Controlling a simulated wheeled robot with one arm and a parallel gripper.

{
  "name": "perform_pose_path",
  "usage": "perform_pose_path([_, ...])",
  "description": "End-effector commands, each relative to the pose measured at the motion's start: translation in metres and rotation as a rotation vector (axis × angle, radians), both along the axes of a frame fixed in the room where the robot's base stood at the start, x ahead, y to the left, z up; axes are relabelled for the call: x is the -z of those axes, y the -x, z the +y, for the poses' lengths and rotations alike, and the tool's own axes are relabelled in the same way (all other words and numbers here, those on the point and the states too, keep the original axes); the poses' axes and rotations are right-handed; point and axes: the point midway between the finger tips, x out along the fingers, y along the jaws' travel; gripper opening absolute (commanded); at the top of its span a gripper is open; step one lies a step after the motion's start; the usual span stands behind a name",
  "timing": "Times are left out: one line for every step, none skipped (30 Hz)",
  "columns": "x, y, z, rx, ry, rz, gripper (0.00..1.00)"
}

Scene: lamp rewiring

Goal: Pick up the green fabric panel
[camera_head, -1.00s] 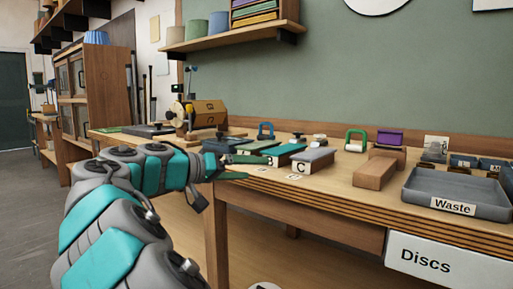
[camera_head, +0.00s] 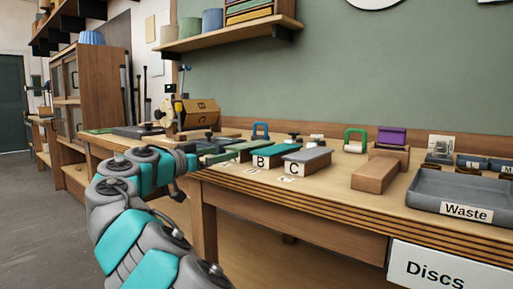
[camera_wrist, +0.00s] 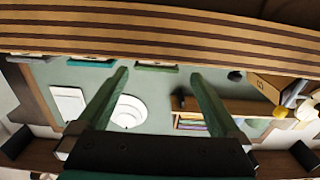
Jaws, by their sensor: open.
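I cannot single out the green fabric panel with certainty. A rack (camera_head: 262,11) on the wall shelf holds flat coloured pieces, green among them, partly cut off by the top edge; it also shows upside down in the wrist view (camera_wrist: 192,121). My gripper (camera_head: 229,151) is beside the bench's front edge, left of the blocks marked B and C, far below the rack. In the wrist view its two green fingers (camera_wrist: 157,76) are apart with nothing between them.
The bench (camera_head: 330,205) carries block B (camera_head: 274,153), block C (camera_head: 306,160), a wooden block (camera_head: 375,174) and a grey Waste tray (camera_head: 462,190). Open floor (camera_head: 40,215) lies left.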

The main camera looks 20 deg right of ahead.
Motion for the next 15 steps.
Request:
perform_pose_path([0.0, -0.003, -0.004, 0.0, -0.002, -0.001, 1.0])
perform_pose_path([0.0, -0.005, -0.007, 0.0, -0.003, -0.001, 1.0])
perform_pose_path([-0.001, -0.008, -0.011, 0.0, -0.003, 0.0, 1.0])
perform_pose_path([-0.001, -0.01, -0.014, 0.0, -0.003, 0.0, 1.0])
perform_pose_path([-0.001, -0.011, -0.016, 0.0, -0.002, -0.001, 1.0])
perform_pose_path([-0.001, -0.013, -0.019, 0.0, -0.002, -0.001, 1.0])
perform_pose_path([-0.001, -0.014, -0.02, 0.001, -0.002, -0.001, 1.0])
perform_pose_path([-0.001, -0.014, -0.022, 0.001, -0.001, 0.0, 1.0])
perform_pose_path([-0.002, -0.016, -0.024, 0.001, -0.001, 0.0, 1.0])
perform_pose_path([-0.002, -0.017, -0.027, 0.002, -0.001, 0.0, 1.0])
perform_pose_path([-0.002, -0.018, -0.03, 0.003, -0.002, 0.001, 1.0])
perform_pose_path([-0.002, -0.021, -0.034, 0.004, -0.001, 0.002, 1.0])
perform_pose_path([-0.002, -0.023, -0.038, 0.004, -0.002, 0.003, 1.0])
perform_pose_path([-0.002, -0.025, -0.042, 0.005, -0.002, 0.004, 1.0])
perform_pose_path([-0.003, -0.029, -0.047, 0.004, -0.001, 0.005, 1.0])
